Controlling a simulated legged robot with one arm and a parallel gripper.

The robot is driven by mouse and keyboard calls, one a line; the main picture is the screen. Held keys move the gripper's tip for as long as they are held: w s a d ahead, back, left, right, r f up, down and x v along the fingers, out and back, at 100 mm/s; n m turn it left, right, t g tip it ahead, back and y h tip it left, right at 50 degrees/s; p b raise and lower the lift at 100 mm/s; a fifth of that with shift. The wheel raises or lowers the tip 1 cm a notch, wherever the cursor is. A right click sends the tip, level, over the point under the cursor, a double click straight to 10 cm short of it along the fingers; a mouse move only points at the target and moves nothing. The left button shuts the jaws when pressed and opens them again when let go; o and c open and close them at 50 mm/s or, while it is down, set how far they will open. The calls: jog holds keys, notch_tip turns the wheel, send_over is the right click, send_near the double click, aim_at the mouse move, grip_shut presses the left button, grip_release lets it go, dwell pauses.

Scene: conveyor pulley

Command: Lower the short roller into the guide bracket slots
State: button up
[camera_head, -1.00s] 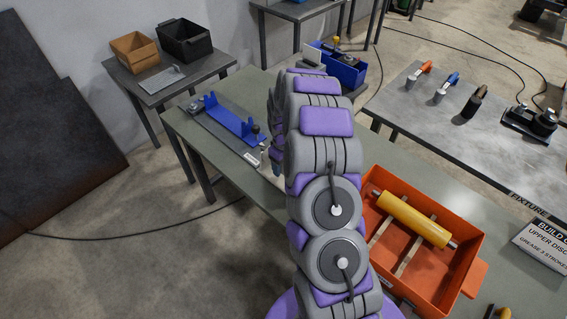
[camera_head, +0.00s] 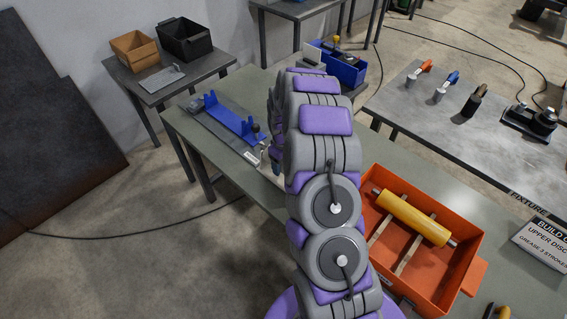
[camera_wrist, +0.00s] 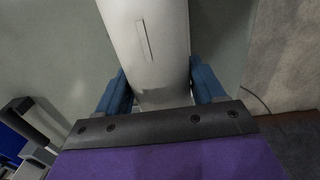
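In the wrist view a pale grey roller (camera_wrist: 146,40) lies between the two blue finger pads of my gripper (camera_wrist: 162,88). Both pads press against its sides, so my gripper is shut on it. Its far end runs out of the picture. The blue guide bracket (camera_head: 231,119), with upright slotted ends, stands on a grey base plate at the left end of the green table in the head view. The gap between roller and slots cannot be seen.
An orange bin (camera_head: 447,287) on the table's right holds a yellow roller (camera_head: 411,217) across wooden strips. A blue bin (camera_head: 347,72) sits behind my arm. A grey side table (camera_head: 440,125) carries tools.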

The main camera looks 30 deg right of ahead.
jog(key=shift+o, duration=1.1)
jog(key=shift+r+p, duration=0.65)
jog(key=shift+r, duration=1.1)
jog(key=shift+o, duration=0.4)
jog(key=shift+o, duration=1.2)
